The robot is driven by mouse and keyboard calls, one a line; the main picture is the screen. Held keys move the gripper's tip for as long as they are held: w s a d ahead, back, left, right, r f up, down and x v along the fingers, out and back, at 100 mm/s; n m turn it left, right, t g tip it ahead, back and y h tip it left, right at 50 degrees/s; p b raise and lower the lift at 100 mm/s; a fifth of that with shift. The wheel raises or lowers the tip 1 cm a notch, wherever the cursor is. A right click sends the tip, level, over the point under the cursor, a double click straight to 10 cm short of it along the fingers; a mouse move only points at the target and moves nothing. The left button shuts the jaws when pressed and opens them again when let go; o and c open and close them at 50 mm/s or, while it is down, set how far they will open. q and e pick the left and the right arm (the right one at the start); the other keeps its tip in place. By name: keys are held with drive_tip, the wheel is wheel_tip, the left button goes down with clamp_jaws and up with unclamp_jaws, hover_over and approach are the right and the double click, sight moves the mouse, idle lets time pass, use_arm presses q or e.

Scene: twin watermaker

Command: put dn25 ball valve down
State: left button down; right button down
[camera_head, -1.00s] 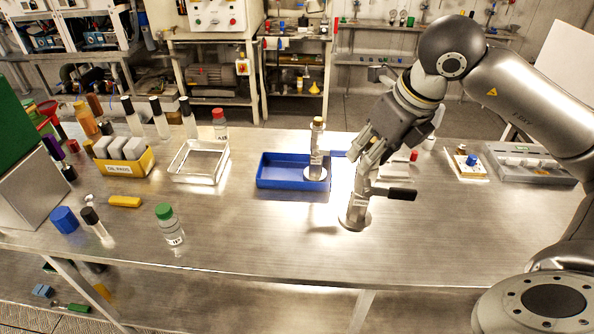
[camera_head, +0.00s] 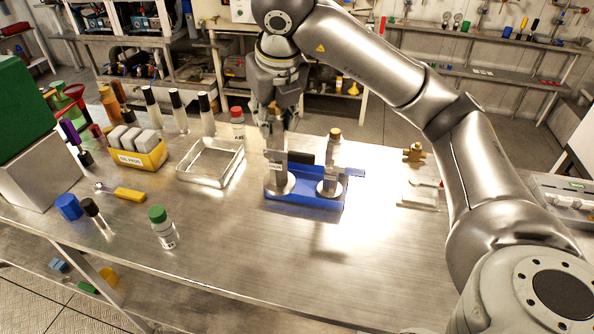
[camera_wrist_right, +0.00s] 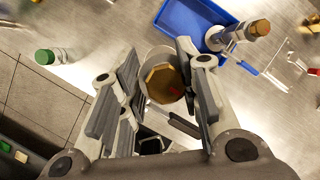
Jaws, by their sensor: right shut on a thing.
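The held ball valve (camera_head: 277,176) is a steel body with a round flange at its foot, a small label and a black handle. My right gripper (camera_head: 275,137) is shut on its upper part from above. It stands upright over the left part of the blue tray (camera_head: 305,203); I cannot tell whether its flange touches the tray floor. In the right wrist view its brass-coloured top (camera_wrist_right: 163,83) shows between the fingers (camera_wrist_right: 160,95). A second valve (camera_head: 331,166), with a brass top and blue handle, stands at the tray's right end. My left gripper is out of view.
A wire-rimmed metal tray (camera_head: 210,165) lies left of the blue tray. A yellow oil-pads bin (camera_head: 140,157), a green-capped bottle (camera_head: 162,230) and several other bottles stand further left. A brass fitting (camera_head: 414,154) stands to the right.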

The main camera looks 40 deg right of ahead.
drive_tip(key=w+d+f, duration=0.1)
drive_tip(key=w+d, duration=0.1)
drive_tip(key=w, duration=0.1)
drive_tip(key=shift+d+f, duration=0.1)
drive_tip(key=shift+f, duration=0.25)
drive_tip(key=w+d+f+p, duration=0.4)
drive_tip(key=w+d+f, duration=0.2)
drive_tip(key=f, duration=0.5)
drive_tip(key=shift+w+d+p, duration=0.25)
drive_tip(key=shift+w+p, duration=0.05)
drive_tip(key=shift+w, duration=0.55)
drive_tip(key=c, duration=1.5)
unclamp_jaws()
drive_tip(key=shift+f, duration=0.25)
drive_tip(key=o, duration=0.4)
drive_tip(key=shift+s+r, duration=0.1)
drive_tip(key=shift+o, duration=0.2)
drive_tip(key=shift+a, duration=0.1)
